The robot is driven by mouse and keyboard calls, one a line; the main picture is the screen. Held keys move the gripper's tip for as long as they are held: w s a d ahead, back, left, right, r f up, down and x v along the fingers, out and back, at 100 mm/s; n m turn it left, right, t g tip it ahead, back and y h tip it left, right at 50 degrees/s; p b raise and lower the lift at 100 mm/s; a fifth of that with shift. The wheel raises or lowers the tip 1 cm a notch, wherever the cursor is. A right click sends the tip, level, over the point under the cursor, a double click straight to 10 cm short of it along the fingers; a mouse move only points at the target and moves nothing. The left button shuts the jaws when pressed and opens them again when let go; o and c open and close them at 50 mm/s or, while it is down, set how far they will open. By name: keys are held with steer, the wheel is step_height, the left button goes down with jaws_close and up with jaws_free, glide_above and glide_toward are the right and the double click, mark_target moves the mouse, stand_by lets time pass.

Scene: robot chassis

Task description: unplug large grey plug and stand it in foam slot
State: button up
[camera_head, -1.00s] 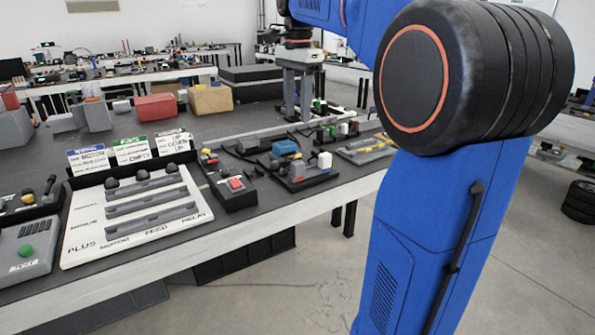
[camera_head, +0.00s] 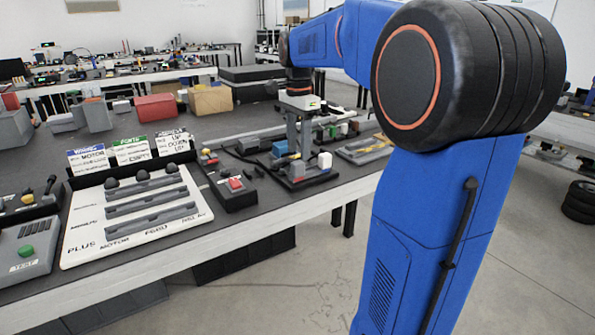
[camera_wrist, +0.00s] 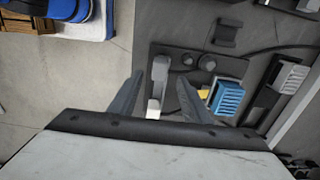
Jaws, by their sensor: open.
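The large grey plug (camera_head: 297,171) stands on a dark board (camera_head: 318,178) on the bench, partly behind my gripper's fingers. In the wrist view the grey plug (camera_wrist: 160,68) shows between and slightly beyond the fingertips. My gripper (camera_wrist: 161,80) is open and points down at the board; it is over the board in the head view (camera_head: 298,152). I cannot tell how high the fingertips are above the plug. A white block (camera_wrist: 153,108) also lies between the fingers, nearer the palm. I cannot make out the foam slot for certain.
A ribbed blue block (camera_wrist: 228,97) stands just right of the right finger, with a yellow piece (camera_wrist: 204,93) beside it. Two round knobs (camera_wrist: 188,58) sit near the plug. A dark unit with a red button (camera_head: 236,184) and a white labelled rack (camera_head: 140,215) stand to the left.

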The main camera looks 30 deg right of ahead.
mark_target(298, 162)
steer(key=shift+a+f, duration=0.15)
steer(key=shift+f, duration=2.65)
steer(key=shift+c, duration=0.6)
jaws_close()
